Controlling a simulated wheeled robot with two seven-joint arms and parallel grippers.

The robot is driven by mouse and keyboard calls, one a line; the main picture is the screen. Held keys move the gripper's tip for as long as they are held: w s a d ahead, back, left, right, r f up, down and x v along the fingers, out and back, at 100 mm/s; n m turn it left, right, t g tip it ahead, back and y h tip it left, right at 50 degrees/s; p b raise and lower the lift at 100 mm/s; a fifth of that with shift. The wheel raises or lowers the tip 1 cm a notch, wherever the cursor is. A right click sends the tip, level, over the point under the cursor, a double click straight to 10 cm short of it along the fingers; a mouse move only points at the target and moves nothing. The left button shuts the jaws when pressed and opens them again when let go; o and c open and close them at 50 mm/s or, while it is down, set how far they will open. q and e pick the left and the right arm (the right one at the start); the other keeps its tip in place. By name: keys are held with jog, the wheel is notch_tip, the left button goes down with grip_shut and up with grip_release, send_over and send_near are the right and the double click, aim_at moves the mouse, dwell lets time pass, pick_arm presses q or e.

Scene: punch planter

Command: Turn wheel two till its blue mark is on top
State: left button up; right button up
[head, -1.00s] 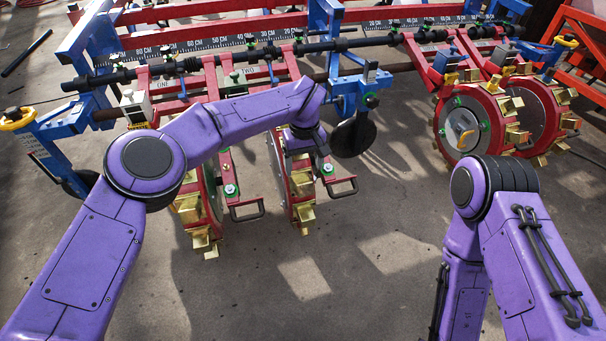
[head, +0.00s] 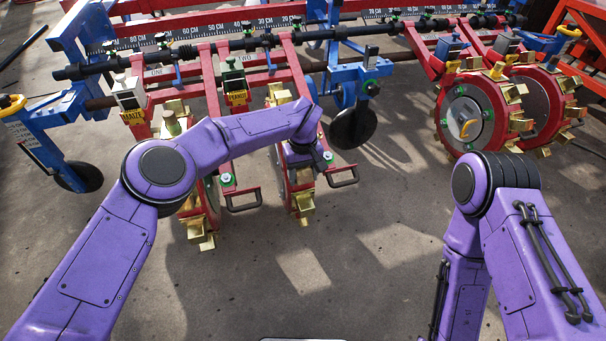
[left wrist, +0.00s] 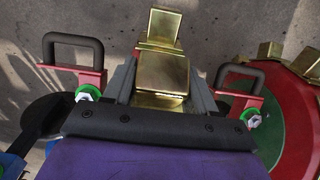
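Wheel two (head: 285,165) is a narrow red-rimmed wheel with brass punches, under the TWO label in the head view. My left arm partly covers it. My left gripper (head: 308,158) is at its near side. In the left wrist view, my left gripper's grey fingers (left wrist: 162,85) stand apart on either side of a brass punch (left wrist: 163,75). Contact with the punch cannot be made out. No blue mark shows in these frames. Wheel one (head: 210,205) stands to the left, and its red rim and green face show in the left wrist view (left wrist: 300,125). My right gripper is out of view.
Black handles (head: 243,202) (head: 343,178) on red brackets flank wheel two. A black disc (head: 352,128) hangs to its right. Another pair of punch wheels (head: 470,115) stands at the right. The planter's long toolbar (head: 210,50) runs behind. The near floor is clear.

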pick_arm(q)
jog(key=c, duration=0.9)
jog(key=shift+o, duration=0.2)
jog(key=shift+s+f+p, duration=0.2)
jog(key=shift+s+p, duration=0.05)
jog(key=shift+p, duration=0.1)
jog(key=t+p, duration=0.2)
jog(key=t, duration=0.1)
send_over(306, 211)
jog(key=w, duration=0.3)
jog(key=shift+y, duration=0.4)
notch_tip(306, 211, down, 5)
jog(key=shift+s+a+r, duration=0.1)
jog(key=shift+r, duration=0.05)
jog(key=f+t, duration=0.1)
jog(key=f, duration=0.1)
jog(key=f+t+b, duration=0.1)
jog(key=f, duration=0.2)
jog(key=f+t+y+b, duration=0.1)
jog(key=f, duration=0.1)
jog(key=shift+s+f, duration=0.25)
jog(key=shift+s, duration=0.15)
jog(key=shift+w+f+t+b, duration=0.1)
jog(key=shift+f+t+b, duration=0.2)
jog(key=shift+f+b, duration=0.25)
jog(key=o, duration=1.4)
